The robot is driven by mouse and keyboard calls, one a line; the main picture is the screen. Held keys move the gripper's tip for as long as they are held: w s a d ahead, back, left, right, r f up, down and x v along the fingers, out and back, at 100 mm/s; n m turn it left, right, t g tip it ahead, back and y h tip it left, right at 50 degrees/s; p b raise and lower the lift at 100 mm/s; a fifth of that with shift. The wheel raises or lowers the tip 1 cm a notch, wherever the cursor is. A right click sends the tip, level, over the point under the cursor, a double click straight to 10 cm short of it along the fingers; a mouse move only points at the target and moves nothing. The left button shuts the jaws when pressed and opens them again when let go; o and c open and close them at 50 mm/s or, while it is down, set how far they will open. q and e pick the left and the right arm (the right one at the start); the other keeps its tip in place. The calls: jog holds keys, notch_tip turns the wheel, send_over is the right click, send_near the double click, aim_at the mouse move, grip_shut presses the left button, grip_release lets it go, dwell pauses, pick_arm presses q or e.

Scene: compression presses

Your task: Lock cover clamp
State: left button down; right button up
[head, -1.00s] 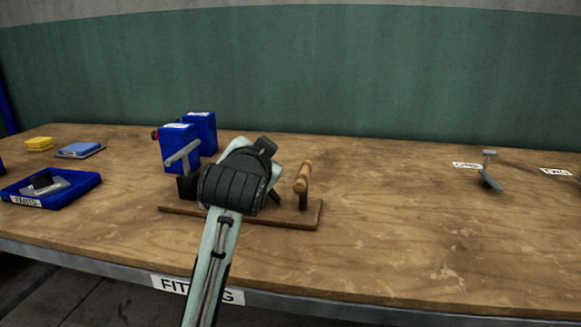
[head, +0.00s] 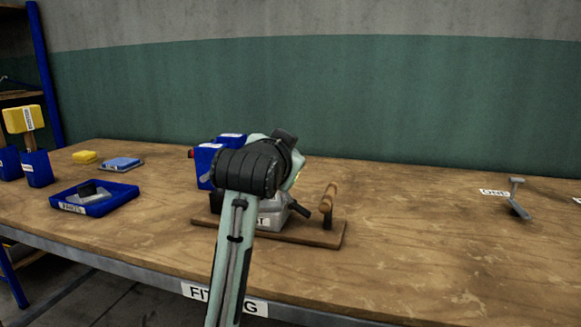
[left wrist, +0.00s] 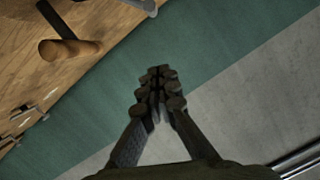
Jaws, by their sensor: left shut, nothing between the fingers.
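A fixture on a brown wooden base board (head: 325,240) stands on the bench, with a grey labelled block (head: 272,217) and an upright lever with a wooden handle (head: 329,198) at its right end. A dark clamp part (head: 300,209) sticks out right of the block. My left arm crosses in front and hides much of the fixture's left and upper parts. In the left wrist view my left gripper (left wrist: 158,78) is shut and empty, clear of the wooden handle (left wrist: 70,48) at upper left. I cannot tell whether the cover clamp is locked. My right gripper is not in view.
Blue bins (head: 208,158) stand behind the fixture. A blue tray (head: 105,203) with grey and dark parts lies left, near yellow and blue blocks. A grey T-shaped tool (head: 516,197) lies at right.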

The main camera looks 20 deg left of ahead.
pick_arm(q)
jog(key=v, duration=0.7)
jog(key=shift+a, duration=0.2)
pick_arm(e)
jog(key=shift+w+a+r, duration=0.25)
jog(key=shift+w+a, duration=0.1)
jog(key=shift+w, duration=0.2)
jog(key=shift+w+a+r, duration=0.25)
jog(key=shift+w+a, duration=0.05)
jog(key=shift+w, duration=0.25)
pick_arm(q)
jog(key=shift+f, duration=0.1)
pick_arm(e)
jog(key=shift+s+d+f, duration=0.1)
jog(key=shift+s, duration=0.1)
